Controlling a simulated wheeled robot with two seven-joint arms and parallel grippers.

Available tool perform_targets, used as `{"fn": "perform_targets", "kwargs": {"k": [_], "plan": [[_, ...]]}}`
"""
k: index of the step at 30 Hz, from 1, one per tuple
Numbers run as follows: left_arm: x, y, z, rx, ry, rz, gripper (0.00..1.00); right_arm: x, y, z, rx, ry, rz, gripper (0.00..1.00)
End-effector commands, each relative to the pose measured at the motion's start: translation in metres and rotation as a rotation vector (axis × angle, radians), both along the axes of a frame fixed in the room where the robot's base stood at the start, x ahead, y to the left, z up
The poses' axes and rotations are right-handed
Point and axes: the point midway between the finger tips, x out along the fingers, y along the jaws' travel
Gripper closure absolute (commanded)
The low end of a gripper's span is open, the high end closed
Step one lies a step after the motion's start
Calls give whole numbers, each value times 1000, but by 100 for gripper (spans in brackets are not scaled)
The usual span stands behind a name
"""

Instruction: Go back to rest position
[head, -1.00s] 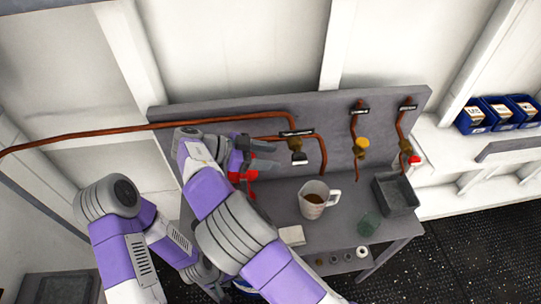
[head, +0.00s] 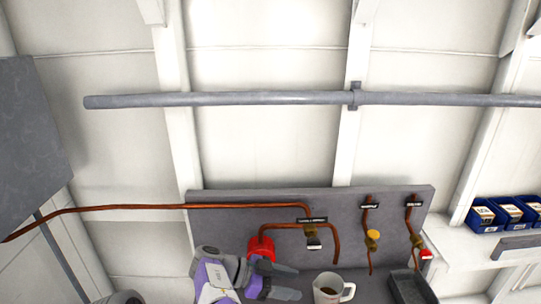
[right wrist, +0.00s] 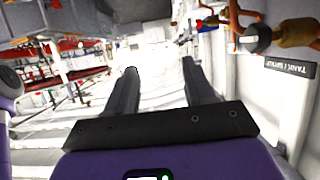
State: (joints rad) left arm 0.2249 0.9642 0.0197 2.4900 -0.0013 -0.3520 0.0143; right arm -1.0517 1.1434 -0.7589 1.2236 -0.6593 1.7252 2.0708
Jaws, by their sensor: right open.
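My right gripper (head: 296,281) is at the bottom of the head view, in front of the grey back panel (head: 225,228). Its jaws are apart and point right, with nothing between them. In the right wrist view, both fingers of the right gripper (right wrist: 159,68) are spread and empty, and a black-handled valve (right wrist: 257,38) is to their upper right. My left gripper is outside the head view.
A white mug (head: 345,292) with brown liquid stands right of the right gripper, beside a grey tray (head: 428,290). A red object (head: 261,247) is close behind the gripper. Copper pipes (head: 150,207) cross the panel. Blue bins (head: 484,216) sit on a right-hand shelf.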

Motion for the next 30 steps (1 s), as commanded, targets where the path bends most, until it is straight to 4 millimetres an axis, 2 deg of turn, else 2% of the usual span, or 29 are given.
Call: {"fn": "perform_targets", "kwargs": {"k": [6, 11, 14, 16, 19, 21, 24, 27, 30], "plan": [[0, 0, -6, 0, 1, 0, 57, 10, -31, -66, 109, 228, 64, 47], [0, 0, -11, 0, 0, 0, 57, 9, -53, -122, 222, 406, 132, 47], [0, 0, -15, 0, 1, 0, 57, 3, -68, -166, 322, 537, 187, 47], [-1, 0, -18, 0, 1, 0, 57, -7, -80, -205, 418, 641, 240, 47], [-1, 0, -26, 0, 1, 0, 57, -32, -95, -272, 609, 797, 348, 47], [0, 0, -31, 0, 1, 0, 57, -57, -98, -317, 763, 885, 449, 47], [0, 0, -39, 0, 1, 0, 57, -94, -94, -369, 970, 944, 605, 47], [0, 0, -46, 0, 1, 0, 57, -129, -84, -405, 1143, 934, 766, 47], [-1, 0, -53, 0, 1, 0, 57, -158, -71, -428, 1266, 869, 927, 47]]}}
